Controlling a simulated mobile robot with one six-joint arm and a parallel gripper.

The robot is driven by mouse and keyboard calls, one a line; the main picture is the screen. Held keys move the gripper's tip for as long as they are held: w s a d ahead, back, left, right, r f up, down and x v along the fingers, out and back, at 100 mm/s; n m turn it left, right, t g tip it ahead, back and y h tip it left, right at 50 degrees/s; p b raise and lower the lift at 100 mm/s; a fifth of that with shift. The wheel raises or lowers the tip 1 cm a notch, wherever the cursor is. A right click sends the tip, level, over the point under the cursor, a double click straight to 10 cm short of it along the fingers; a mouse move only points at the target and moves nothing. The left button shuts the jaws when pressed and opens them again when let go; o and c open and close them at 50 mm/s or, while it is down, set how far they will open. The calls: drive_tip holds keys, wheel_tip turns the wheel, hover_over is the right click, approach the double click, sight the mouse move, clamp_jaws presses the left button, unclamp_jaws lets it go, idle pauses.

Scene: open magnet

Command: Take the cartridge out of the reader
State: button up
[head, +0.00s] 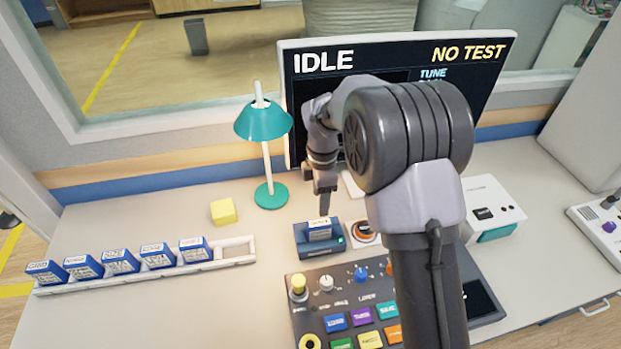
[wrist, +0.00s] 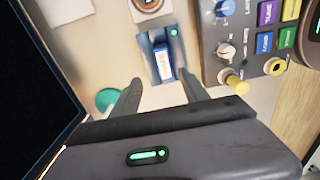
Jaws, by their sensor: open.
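The cartridge (head: 320,230) is blue with a white label and stands in the slot of the dark blue reader (head: 306,246) on the desk. In the wrist view the cartridge (wrist: 164,66) sits in the reader (wrist: 146,53), beside a lit green light. My gripper (head: 324,212) is above the reader in the head view. In the wrist view my gripper (wrist: 160,88) is open, its two fingers apart with the cartridge showing beyond and between them. The gripper appears empty, and I cannot tell the exact gap to the cartridge.
A rack (head: 240,252) with several blue cartridges (head: 118,261) lies at the left. A teal lamp (head: 264,120) stands behind, near a yellow block (head: 223,211). A button console (head: 325,315) is in front of the reader. The monitor (head: 400,52) reads "IDLE" and "NO TEST".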

sight(320, 223)
drive_tip(key=f+b, duration=0.2)
drive_tip(key=f, duration=0.2)
drive_tip(key=f+b, duration=0.2)
drive_tip(key=f, duration=0.2)
drive_tip(key=s+f+b, duration=0.1)
drive_tip(key=f+b, duration=0.1)
drive_tip(key=f, duration=0.2)
drive_tip(key=shift+b, duration=0.3)
drive_tip(key=shift+w+f, duration=0.15)
drive_tip(key=shift+f, duration=0.05)
drive_tip(key=shift+r, duration=0.2)
drive_tip(key=shift+c, duration=0.6)
clamp_jaws()
